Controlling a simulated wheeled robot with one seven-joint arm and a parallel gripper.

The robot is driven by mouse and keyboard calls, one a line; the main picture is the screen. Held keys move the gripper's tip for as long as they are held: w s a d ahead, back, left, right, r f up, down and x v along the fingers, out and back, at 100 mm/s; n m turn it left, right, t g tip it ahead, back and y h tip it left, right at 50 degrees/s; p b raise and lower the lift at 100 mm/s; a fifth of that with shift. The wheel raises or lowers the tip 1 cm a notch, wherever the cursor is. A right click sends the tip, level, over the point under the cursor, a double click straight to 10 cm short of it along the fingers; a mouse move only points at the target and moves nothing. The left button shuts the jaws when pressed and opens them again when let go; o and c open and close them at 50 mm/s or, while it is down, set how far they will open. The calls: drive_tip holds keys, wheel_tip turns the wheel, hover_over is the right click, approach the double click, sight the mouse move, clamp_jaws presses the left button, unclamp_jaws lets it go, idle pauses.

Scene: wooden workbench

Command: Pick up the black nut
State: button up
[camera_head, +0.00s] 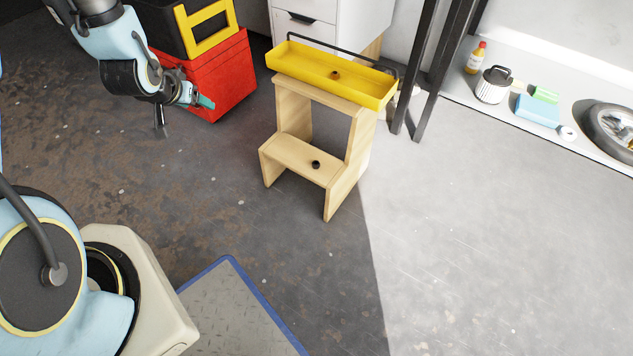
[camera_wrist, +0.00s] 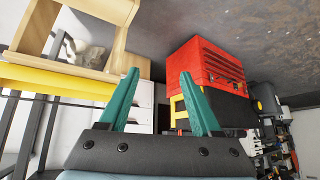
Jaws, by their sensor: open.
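A small black nut (camera_head: 315,165) lies on the lower step of a light wooden step stool (camera_head: 343,190) in the head view. Another small dark round piece (camera_head: 335,73) lies inside the yellow tray (camera_head: 300,65) on the stool's top. My gripper (camera_head: 206,102) is in the air to the left of the stool, in front of the red toolbox. In the wrist view, its teal fingers (camera_wrist: 159,74) are spread apart with nothing between them. The stool (camera_wrist: 95,38) and yellow tray (camera_wrist: 60,82) also show there, but I cannot make out a nut.
A red toolbox (camera_head: 215,85) with a black and yellow case (camera_head: 205,25) on it stands behind my gripper. Dark metal legs (camera_head: 430,70) rise right of the stool. A shelf with a wheel (camera_head: 607,128) is at the far right. Floor before the stool is clear.

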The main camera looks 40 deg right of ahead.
drive_tip(key=s+d+f+m+h+b, duration=0.25)
drive_tip(key=d+f+b, duration=0.2)
drive_tip(key=f, duration=0.35)
drive_tip(key=s+d+f+m+h+b, duration=0.1)
drive_tip(key=s+d+f+b, duration=0.35)
drive_tip(key=f, duration=0.45)
drive_tip(key=m+g+h+b, duration=0.2)
drive_tip(key=h+b, duration=0.1)
drive_tip(key=b, duration=0.3)
approach(315, 164)
drive_tip(key=shift+b+x, duration=2.05)
drive_tip(key=shift+x, duration=2.3)
clamp_jaws()
